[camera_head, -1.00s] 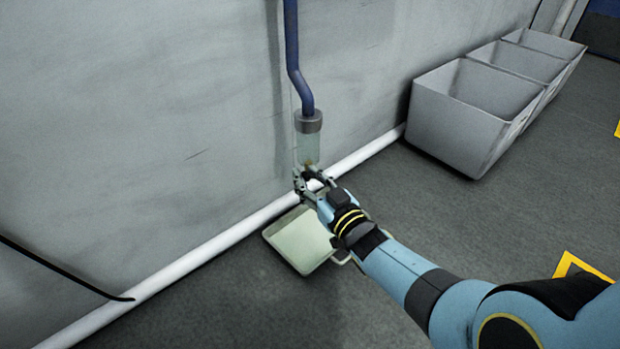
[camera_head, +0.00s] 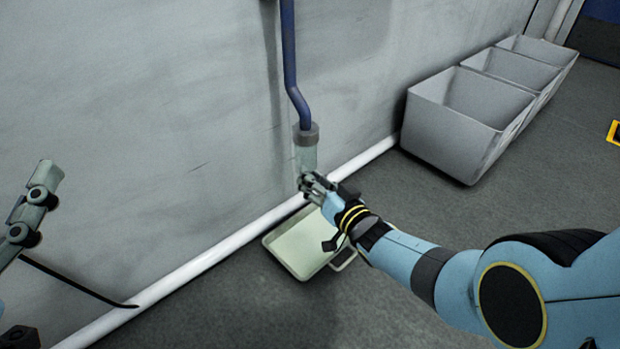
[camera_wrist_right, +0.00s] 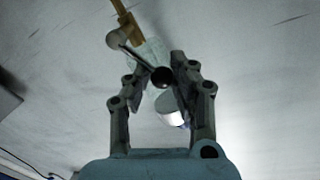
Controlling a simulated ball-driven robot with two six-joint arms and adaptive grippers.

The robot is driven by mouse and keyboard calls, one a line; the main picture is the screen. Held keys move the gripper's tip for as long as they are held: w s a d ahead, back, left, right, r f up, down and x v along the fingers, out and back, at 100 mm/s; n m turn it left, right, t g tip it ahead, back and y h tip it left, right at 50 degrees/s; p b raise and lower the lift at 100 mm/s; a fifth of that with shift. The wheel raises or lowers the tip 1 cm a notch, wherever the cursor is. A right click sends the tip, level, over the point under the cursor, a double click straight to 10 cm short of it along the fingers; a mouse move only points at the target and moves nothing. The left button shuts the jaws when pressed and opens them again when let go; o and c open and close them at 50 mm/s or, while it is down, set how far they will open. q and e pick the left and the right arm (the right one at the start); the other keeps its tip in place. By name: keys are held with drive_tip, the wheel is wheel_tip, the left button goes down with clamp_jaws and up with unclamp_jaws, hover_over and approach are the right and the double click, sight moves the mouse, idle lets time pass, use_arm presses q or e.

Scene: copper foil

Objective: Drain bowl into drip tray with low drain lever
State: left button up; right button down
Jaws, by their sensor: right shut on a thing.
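The clear bowl (camera_head: 305,157) hangs upright under a grey collar (camera_head: 306,134) at the end of a blue pipe (camera_head: 291,75), by the wall. My right gripper (camera_head: 308,184) is at the bowl's lower end. In the right wrist view, my right gripper (camera_wrist_right: 160,85) is shut on the drain lever at its dark ball knob (camera_wrist_right: 161,77); a thin rod (camera_wrist_right: 136,55) runs from the knob to a grey round end. The pale drip tray (camera_head: 285,262) lies on the floor below, partly hidden by my right arm. Part of my left gripper (camera_head: 38,198) shows at the left edge.
A white pipe (camera_head: 225,252) runs along the foot of the wall. Several grey bins (camera_head: 455,137) stand in a row along the wall at the right. A black cable (camera_head: 80,283) is at the lower left. The floor in front of the tray looks clear.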

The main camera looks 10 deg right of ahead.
drive_tip(key=shift+s+d+f+m+g, duration=0.3)
drive_tip(key=shift+d+f, duration=0.15)
drive_tip(key=shift+f, duration=0.2)
drive_tip(key=c, duration=1.1)
unclamp_jaws()
drive_tip(key=shift+c, duration=0.2)
drive_tip(key=o, duration=0.4)
drive_tip(key=shift+w+r, duration=0.15)
drive_tip(key=shift+r, duration=0.05)
use_arm(q)
drive_tip(key=shift+s+a+f+g+y, duration=0.15)
drive_tip(key=shift+f+g, duration=0.15)
drive_tip(key=shift+f, duration=0.3)
drive_tip(key=shift+s+d+f+g+y, duration=0.15)
drive_tip(key=shift+f+g, duration=0.15)
drive_tip(key=shift+f, duration=0.3)
use_arm(e)
drive_tip(key=shift+a+r, duration=0.1)
drive_tip(key=shift+a, duration=0.05)
use_arm(q)
drive_tip(key=shift+w+a, duration=0.1)
drive_tip(key=shift+a, duration=0.05)
use_arm(e)
drive_tip(key=v, duration=1.2)
drive_tip(key=shift+a, duration=0.1)
